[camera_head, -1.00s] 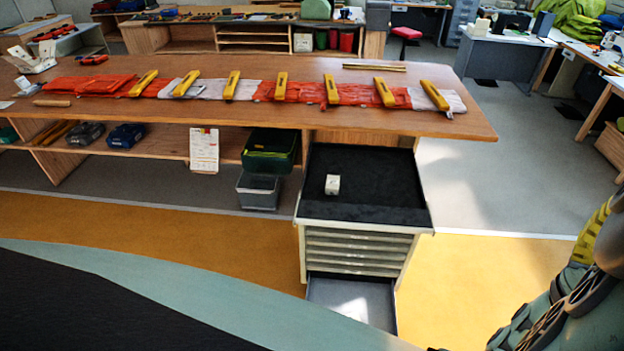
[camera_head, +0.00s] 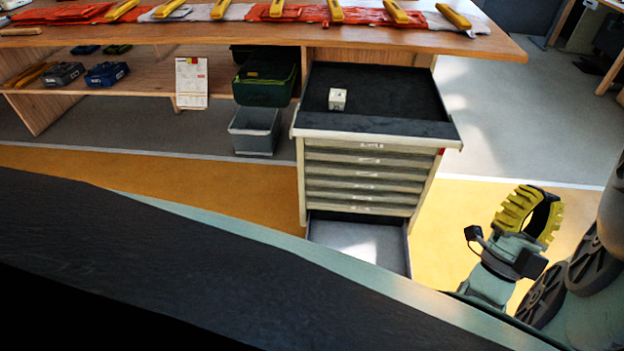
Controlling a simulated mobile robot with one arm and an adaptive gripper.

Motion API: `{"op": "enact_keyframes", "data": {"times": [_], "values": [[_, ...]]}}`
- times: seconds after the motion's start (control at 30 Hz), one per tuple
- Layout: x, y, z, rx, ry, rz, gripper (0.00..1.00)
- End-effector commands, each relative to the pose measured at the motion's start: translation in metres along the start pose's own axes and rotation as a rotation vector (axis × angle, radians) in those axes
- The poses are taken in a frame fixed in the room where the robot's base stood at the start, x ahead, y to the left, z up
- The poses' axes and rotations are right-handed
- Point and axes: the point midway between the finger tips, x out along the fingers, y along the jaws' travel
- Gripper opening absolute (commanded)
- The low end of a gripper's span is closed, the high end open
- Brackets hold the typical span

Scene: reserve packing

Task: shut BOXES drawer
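A pale drawer cabinet (camera_head: 428,190) with a black top stands at centre. Its bottom drawer (camera_head: 352,238) is pulled out towards me and looks empty; my own body hides its near end. The several drawers above (camera_head: 365,172) are closed. Each front has a small label, too small to read surely, so I cannot tell which says BOXES. My gripper (camera_head: 527,215), with yellow ribbed parts and black inner faces, is raised at the lower right, right of the cabinet and apart from the drawer in the picture. Its fingertips are not clear, and I see nothing held.
A small white box (camera_head: 337,99) sits on the cabinet top. A wooden bench (camera_head: 200,38) behind carries orange and white cloth and several yellow tools. A green bin (camera_head: 266,88) and grey bin (camera_head: 254,131) are left of the cabinet. Yellow floor (camera_head: 220,178) is clear around it.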

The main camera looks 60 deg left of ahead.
Motion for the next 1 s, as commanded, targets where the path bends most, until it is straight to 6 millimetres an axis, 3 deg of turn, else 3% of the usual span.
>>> {"op": "enact_keyframes", "data": {"times": [0.03,0.47,1.0], "values": [[-0.031,0.009,0.027,0.037,-0.028,0.003,0.00],[-0.180,0.041,0.166,0.342,-0.248,0.072,0.00],[-0.385,0.068,0.325,0.711,-0.527,0.214,0.00]]}}
